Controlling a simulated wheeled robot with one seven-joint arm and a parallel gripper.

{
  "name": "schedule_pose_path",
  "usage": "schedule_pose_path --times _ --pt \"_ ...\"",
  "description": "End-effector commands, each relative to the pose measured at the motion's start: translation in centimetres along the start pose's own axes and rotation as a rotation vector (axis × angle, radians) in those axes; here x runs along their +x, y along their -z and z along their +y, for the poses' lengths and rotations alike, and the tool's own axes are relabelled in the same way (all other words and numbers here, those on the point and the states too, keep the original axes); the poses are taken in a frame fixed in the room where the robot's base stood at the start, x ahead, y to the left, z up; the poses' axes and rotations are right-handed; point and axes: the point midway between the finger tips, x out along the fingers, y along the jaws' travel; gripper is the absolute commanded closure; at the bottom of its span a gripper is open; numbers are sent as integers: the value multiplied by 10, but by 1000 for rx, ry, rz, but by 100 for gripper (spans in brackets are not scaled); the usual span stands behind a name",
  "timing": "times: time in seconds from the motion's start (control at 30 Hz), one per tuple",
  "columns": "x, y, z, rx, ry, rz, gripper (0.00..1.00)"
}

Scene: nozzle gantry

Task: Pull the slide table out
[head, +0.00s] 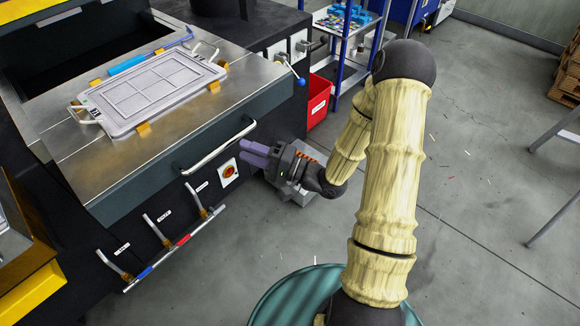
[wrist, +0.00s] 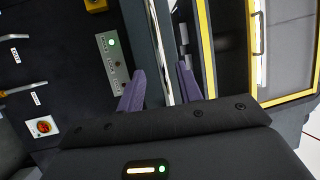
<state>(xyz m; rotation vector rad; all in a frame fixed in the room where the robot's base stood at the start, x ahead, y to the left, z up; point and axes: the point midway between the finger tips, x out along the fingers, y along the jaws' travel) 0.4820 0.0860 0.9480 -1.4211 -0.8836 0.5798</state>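The slide table (head: 165,150) is a bare metal slab with a dark front face on the machine at left. It carries a grey framed plate (head: 155,90) with handles. A bright bar handle (head: 215,147) runs along its front face. My gripper (head: 243,152) has purple fingers that point at the machine, just right of the handle's right part, apart from it as far as I can tell. In the wrist view my gripper (wrist: 160,68) is open, its fingers either side of a bright strip. I cannot tell whether that strip is the handle or the table edge.
A red stop button (head: 229,171) and several levers (head: 158,230) sit on the machine front below the table. A blue-knobbed lever (head: 300,80) sticks out at the table's right corner. A red bin (head: 318,100) stands behind. The grey floor (head: 480,200) at right is mostly clear.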

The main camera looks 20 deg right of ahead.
Motion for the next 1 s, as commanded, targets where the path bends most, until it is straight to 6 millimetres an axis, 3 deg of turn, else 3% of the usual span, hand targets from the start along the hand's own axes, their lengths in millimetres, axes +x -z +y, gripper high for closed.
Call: schedule_pose_path --times 0.3,0.5,0.67,1.0 --pt "-66 2 1 -1 -1 7 64" --pt "-100 1 1 -1 -1 6 64" --pt "-110 0 0 0 1 1 64" --pt "-111 0 0 0 0 0 64"
